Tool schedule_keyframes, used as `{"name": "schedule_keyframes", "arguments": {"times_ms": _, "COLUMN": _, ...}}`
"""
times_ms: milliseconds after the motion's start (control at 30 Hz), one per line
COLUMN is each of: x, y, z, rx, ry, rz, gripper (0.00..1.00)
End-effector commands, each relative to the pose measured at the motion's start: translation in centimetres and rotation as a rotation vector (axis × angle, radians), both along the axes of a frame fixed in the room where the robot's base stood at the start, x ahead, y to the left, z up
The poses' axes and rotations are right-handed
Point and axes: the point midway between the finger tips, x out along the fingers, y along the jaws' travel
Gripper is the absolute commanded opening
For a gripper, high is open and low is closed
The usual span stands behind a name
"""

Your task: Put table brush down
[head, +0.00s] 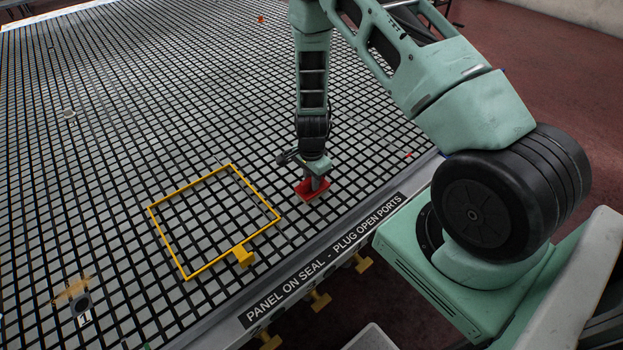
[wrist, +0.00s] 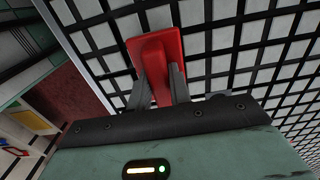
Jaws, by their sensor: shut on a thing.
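The table brush is a red block-like piece, seen in the head view (head: 305,190) and in the wrist view (wrist: 158,48). My gripper (head: 314,181) points down over the grid table (head: 110,120), close to its front edge. In the wrist view my gripper (wrist: 163,85) has its two grey fingers on either side of the red brush, shut on it. The brush is at or just above the grid surface; I cannot tell if it touches. Its underside is hidden.
A yellow square frame with a tab (head: 243,256) lies on the grid left of the brush. A labelled rail (head: 325,262) runs along the table's front edge, with yellow knobs (head: 318,300) below. Much of the grid is clear.

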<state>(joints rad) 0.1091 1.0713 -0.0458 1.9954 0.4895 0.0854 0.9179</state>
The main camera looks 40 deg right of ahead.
Motion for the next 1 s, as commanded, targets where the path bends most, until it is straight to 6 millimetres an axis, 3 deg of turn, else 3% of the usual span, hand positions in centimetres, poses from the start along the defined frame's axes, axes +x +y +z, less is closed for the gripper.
{"name": "schedule_keyframes", "arguments": {"times_ms": 33, "x": 0.0, "y": 0.0, "z": -0.2, "rx": 0.000, "ry": 0.000, "rz": 0.000, "gripper": 0.23}}
{"name": "schedule_keyframes", "arguments": {"times_ms": 100, "x": 0.0, "y": 0.0, "z": -0.1, "rx": 0.000, "ry": 0.000, "rz": 0.000, "gripper": 0.42}}
{"name": "schedule_keyframes", "arguments": {"times_ms": 567, "x": 0.0, "y": 0.0, "z": 0.5, "rx": -0.001, "ry": -0.001, "rz": 0.001, "gripper": 0.42}}
{"name": "schedule_keyframes", "arguments": {"times_ms": 767, "x": 0.1, "y": 0.0, "z": 3.1, "rx": -0.002, "ry": -0.004, "rz": 0.002, "gripper": 0.42}}
{"name": "schedule_keyframes", "arguments": {"times_ms": 1000, "x": 0.1, "y": 0.1, "z": 7.5, "rx": -0.001, "ry": -0.005, "rz": 0.003, "gripper": 0.42}}
